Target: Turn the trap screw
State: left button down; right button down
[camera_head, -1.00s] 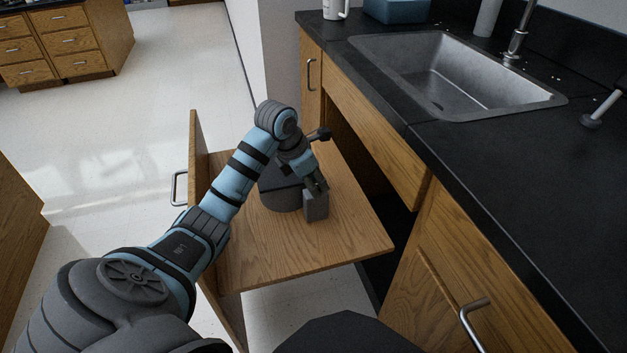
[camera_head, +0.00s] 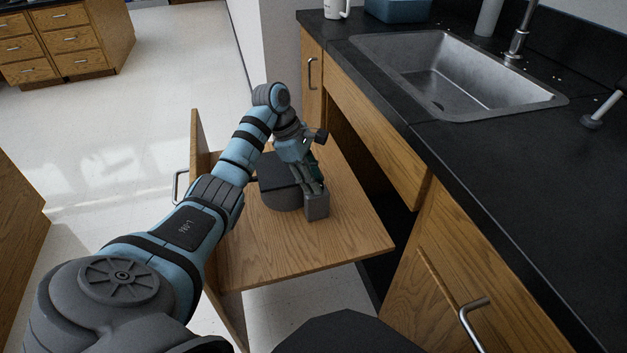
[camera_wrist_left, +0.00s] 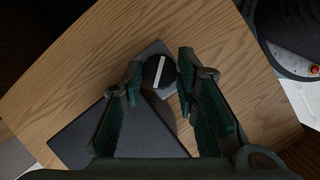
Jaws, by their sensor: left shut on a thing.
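The trap is a dark grey body (camera_head: 283,196) with a small grey block (camera_head: 317,207) beside it, on the pulled-out wooden board. In the left wrist view, the trap screw (camera_wrist_left: 158,71) is a round black knob with a white bar across it, on top of the grey block (camera_wrist_left: 150,49). My left gripper (camera_head: 316,189) points down at the top of the block. Its two green-padded fingers are shut on the screw, one on each side. The fingers and wrist hide the screw in the head view. My right gripper is not in view.
The wooden board (camera_head: 345,235) has bare room in front and to the right of the trap. Its upright front panel (camera_head: 196,150) stands on the left. The black counter (camera_head: 500,190) with a steel sink (camera_head: 450,85) rises on the right above wooden cabinets.

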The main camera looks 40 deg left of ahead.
pick_arm(q)
jog(key=m+g+b, duration=0.1)
jog(key=m, duration=0.1)
jog(key=shift+w+f+m, duration=0.1)
jog(key=shift+w+m, duration=0.05)
jog(key=shift+m, duration=0.25)
jog(key=m+b, duration=0.1)
jog(key=m+g+b, duration=0.1)
jog(key=m, duration=0.1)
jog(key=shift+w+m+g+h, duration=0.1)
jog(key=shift+m+g+h, duration=0.2)
jog(key=shift+m+b, duration=0.6)
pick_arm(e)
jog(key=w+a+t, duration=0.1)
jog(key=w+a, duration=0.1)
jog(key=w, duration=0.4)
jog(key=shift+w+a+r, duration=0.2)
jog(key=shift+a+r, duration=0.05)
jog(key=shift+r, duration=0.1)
pick_arm(q)
jog(key=c, duration=1.2)
grip_release()
jog(key=shift+c, duration=0.2)
jog(key=shift+a, duration=0.1)
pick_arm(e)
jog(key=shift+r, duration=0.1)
